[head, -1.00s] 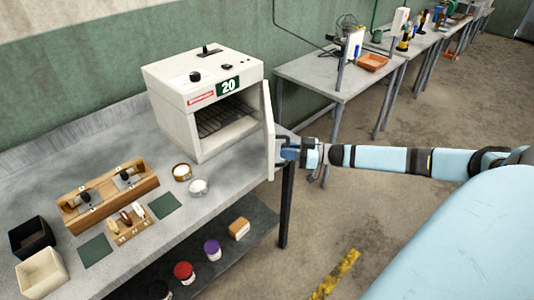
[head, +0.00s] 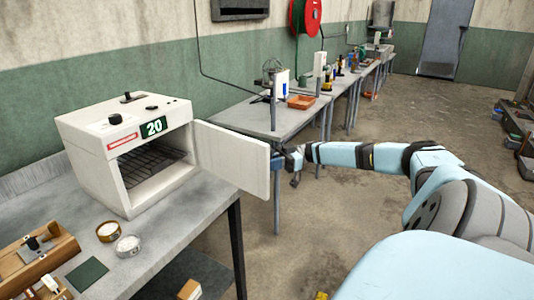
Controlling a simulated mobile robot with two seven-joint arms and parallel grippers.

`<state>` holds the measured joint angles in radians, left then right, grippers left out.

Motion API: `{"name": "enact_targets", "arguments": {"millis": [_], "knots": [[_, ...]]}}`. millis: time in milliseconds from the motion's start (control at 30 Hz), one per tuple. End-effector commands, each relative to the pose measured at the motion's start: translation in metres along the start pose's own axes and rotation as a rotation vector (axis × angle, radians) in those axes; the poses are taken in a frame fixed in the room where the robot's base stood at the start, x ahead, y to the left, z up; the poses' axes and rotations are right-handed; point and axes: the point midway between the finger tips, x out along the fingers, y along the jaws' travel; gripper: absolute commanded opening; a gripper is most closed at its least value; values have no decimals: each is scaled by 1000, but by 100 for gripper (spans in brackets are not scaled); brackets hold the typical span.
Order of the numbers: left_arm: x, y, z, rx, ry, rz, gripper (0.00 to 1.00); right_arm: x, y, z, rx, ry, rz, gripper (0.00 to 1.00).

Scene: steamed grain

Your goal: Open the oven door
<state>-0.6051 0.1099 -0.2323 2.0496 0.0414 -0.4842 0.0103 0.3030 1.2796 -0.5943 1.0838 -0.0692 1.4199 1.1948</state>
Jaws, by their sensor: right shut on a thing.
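The white oven (head: 110,150) stands on the near grey table, with a green "20" label on its front. Its door (head: 232,160) is swung open to the right, and the wire rack (head: 148,172) inside shows. My right gripper (head: 282,164) is at the free outer edge of the door, shut on it there, probably at a handle; the fingers are partly hidden by the door panel. My left gripper is not in view.
Two small round dishes (head: 128,246) stand in front of the oven. A wooden rack (head: 30,258) and a green mat (head: 87,274) lie at lower left. A second table (head: 240,118) stands behind the door. Open floor lies to the right.

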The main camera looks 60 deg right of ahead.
Motion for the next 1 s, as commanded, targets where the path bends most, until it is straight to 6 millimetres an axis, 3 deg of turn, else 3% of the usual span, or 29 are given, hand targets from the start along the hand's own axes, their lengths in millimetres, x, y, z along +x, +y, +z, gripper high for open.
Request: {"name": "enact_targets", "arguments": {"millis": [400,433,533,833,1000], "knots": [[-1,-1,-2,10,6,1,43,-1,2,-1,0,2,3,0],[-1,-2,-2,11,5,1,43,-1,2,-1,0,2,3,19],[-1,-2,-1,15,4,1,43,-1,2,-1,-1,2,2,39],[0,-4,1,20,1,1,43,-3,2,0,-1,1,2,39],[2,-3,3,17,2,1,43,-22,2,1,-1,-1,4,39]]}}
